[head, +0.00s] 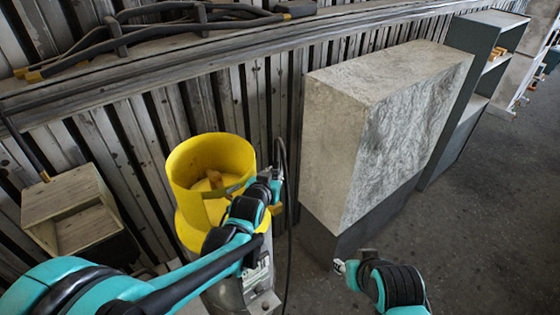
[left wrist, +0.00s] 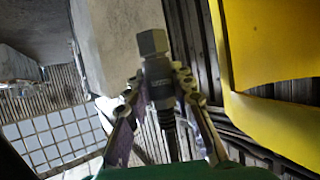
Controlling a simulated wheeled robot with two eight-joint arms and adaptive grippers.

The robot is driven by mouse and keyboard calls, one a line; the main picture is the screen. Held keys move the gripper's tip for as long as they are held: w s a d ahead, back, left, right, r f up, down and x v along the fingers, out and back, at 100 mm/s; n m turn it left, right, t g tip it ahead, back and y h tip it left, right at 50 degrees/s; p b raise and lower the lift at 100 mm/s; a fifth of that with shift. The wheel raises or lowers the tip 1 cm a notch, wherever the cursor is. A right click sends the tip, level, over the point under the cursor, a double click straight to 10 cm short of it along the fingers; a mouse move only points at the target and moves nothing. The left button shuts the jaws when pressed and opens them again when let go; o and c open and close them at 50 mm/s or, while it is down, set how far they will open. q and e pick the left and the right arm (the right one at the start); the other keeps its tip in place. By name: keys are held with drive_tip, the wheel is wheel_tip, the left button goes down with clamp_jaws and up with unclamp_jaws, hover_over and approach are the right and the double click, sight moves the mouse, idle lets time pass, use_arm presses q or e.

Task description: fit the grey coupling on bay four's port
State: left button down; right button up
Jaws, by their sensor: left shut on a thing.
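My left gripper (head: 277,178) is in front of the wall, just right of the yellow housing. In the left wrist view my left gripper (left wrist: 160,82) is shut on the grey coupling (left wrist: 154,46), a metal hex-ended fitting. The coupling points away from the wrist, with a dark ribbed hose (left wrist: 170,130) running back between the fingers. In the head view a thin black hose (head: 287,235) hangs by the gripper; the coupling itself is too small to make out. My right gripper (head: 345,267) is low at the right, its fingers unclear. I cannot pick out bay four's port.
The yellow blower housing (head: 212,155) stands close left of the left gripper. A large stone-topped block (head: 385,120) stands to its right. A wooden box (head: 70,210) is at the left, and thick cables (head: 160,33) lie on the wall ledge.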

use_arm(q)
drive_tip(key=shift+s+a+r, duration=0.1)
drive_tip(key=shift+s+a, duration=0.2)
drive_tip(key=shift+s, duration=0.6)
drive_tip(key=f+b, duration=0.2)
drive_tip(key=f, duration=0.1)
drive_tip(key=shift+w+d+f, duration=0.15)
drive_tip(key=shift+w+f, duration=0.05)
drive_tip(key=shift+w, duration=0.2)
drive_tip(key=shift+f+b, duration=0.4)
drive_tip(key=shift+b, duration=0.15)
drive_tip(key=shift+s+r, duration=0.35)
drive_tip(key=shift+r, duration=0.05)
drive_tip(key=shift+s, duration=0.1)
use_arm(e)
drive_tip(key=f, duration=0.1)
drive_tip(key=s, duration=0.1)
drive_tip(key=f, duration=0.1)
drive_tip(key=shift+s+a+f, duration=0.2)
drive_tip(key=shift+s+f, duration=0.05)
drive_tip(key=shift+f, duration=0.05)
use_arm(q)
drive_tip(key=shift+f, duration=0.1)
use_arm(e)
drive_tip(key=shift+w, duration=0.1)
use_arm(q)
drive_tip(key=shift+s, duration=0.1)
drive_tip(key=shift+w, duration=0.3)
use_arm(e)
drive_tip(key=shift+f, duration=0.25)
